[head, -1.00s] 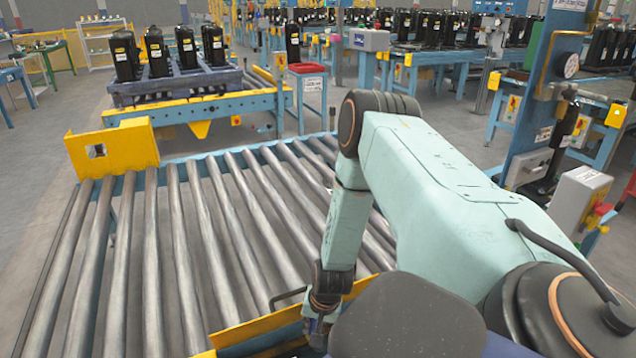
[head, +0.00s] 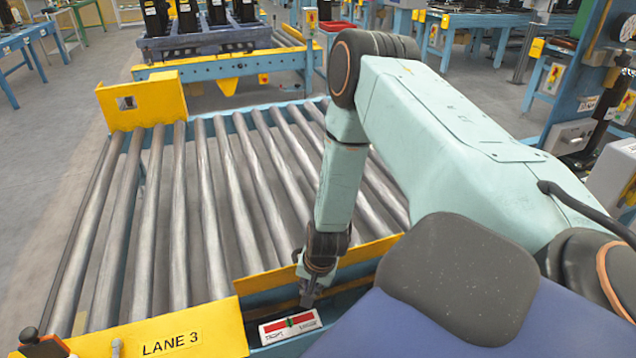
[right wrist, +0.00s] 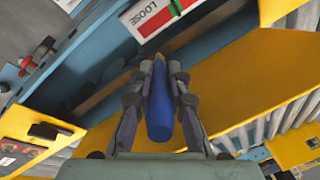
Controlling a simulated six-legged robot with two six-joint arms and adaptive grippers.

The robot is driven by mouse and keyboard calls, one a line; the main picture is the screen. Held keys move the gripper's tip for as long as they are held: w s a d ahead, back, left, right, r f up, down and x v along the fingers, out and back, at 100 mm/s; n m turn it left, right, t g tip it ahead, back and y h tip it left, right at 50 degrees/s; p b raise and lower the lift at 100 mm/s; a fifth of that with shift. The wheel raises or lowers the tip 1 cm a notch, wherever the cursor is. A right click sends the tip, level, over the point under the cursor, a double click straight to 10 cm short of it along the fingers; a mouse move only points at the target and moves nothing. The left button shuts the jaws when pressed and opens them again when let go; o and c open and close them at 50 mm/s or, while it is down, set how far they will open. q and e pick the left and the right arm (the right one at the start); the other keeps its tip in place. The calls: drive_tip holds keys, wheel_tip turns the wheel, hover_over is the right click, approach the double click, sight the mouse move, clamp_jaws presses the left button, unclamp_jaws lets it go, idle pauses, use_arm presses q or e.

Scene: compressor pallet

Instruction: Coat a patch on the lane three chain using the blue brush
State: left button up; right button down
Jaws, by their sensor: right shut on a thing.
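My right gripper (head: 308,298) is low at the near edge of the roller conveyor, just above a red, green and white tension label (head: 290,326). In the right wrist view my right gripper (right wrist: 160,75) is shut on a blue cylinder (right wrist: 160,108), which looks like the blue brush's handle. The brush's bristles are hidden. A yellow plate marked LANE 3 (head: 168,343) lies left of the gripper. I cannot make out the lane three chain in either view. My left gripper is not in view.
Yellow guards (right wrist: 245,75) flank a blue channel (right wrist: 85,75) close to the right gripper. Bare rollers (head: 205,190) stretch away behind. A yellow bracket (head: 142,103) stands at their far left corner.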

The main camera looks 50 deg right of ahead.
drive_tip(key=w+a+b, duration=0.3)
drive_tip(key=a+b, duration=0.1)
drive_tip(key=a, duration=0.3)
drive_tip(key=w+a+b, duration=0.3)
drive_tip(key=a+b, duration=0.2)
drive_tip(key=a, duration=0.1)
drive_tip(key=shift+w+a, duration=0.35)
drive_tip(key=shift+a, duration=0.05)
idle(1.1)
drive_tip(key=shift+r, duration=0.2)
drive_tip(key=p+v, duration=0.2)
drive_tip(key=p, duration=0.1)
drive_tip(key=w+p+v, duration=0.1)
drive_tip(key=p+v, duration=0.2)
drive_tip(key=shift+r, duration=0.45)
drive_tip(key=shift+w, duration=0.1)
drive_tip(key=p+v, duration=0.3)
drive_tip(key=shift+w+r, duration=0.15)
drive_tip(key=shift+w, duration=0.15)
drive_tip(key=shift+d, duration=0.1)
idle(1.4)
